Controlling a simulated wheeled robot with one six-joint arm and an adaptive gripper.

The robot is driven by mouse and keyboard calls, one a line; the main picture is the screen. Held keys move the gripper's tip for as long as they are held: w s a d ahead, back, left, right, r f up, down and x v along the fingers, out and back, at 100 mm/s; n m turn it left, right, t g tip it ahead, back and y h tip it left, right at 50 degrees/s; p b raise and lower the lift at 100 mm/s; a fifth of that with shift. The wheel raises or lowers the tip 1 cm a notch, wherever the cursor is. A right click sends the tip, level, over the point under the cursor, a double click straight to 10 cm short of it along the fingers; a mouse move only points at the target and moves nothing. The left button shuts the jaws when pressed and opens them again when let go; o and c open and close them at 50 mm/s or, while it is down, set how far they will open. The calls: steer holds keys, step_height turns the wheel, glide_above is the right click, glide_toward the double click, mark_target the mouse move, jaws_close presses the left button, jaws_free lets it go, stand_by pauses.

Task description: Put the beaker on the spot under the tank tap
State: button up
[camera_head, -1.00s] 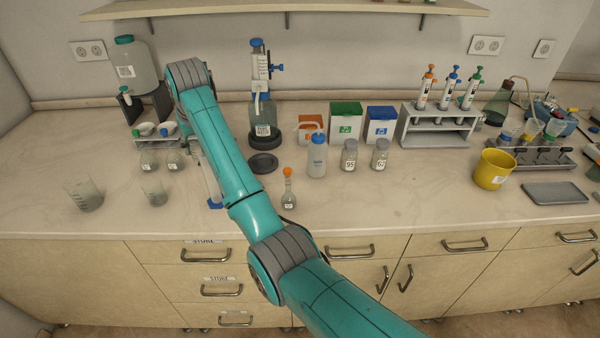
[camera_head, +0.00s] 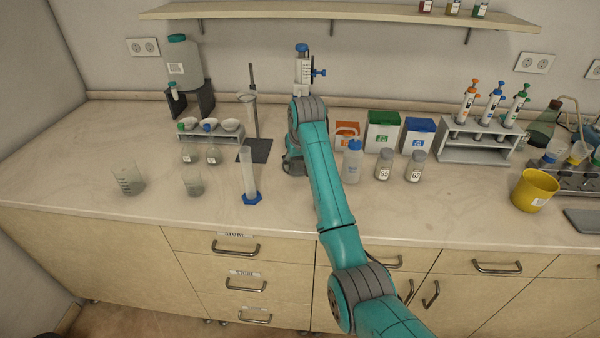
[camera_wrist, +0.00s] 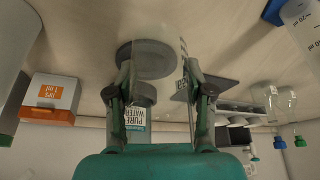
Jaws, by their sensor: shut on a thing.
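My gripper (camera_wrist: 157,76) is shut on a clear glass vessel (camera_wrist: 168,60) with printed marks, which looks like the beaker; its outline is faint in the wrist view. In the head view my arm hides the gripper and what it holds. The tank (camera_head: 184,62) stands on a dark stand at the back left, with its tap (camera_head: 172,91) low on the front. The spot under the tap is hard to make out. Two other beakers stand on the counter at the left, one at the far left (camera_head: 127,182) and one nearer the middle (camera_head: 193,185).
A rack with small bowls (camera_head: 210,130) and two flasks stand between the tank and a measuring cylinder (camera_head: 249,177) on a blue base. A stand with a dark plate (camera_head: 256,151) is behind. A dispenser (camera_head: 303,70) is behind my arm.

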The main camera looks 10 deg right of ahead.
mark_target(297, 172)
steer(key=shift+f, duration=2.05)
steer(key=o, duration=1.2)
steer(key=shift+f, duration=0.1)
steer(key=shift+c, duration=0.2)
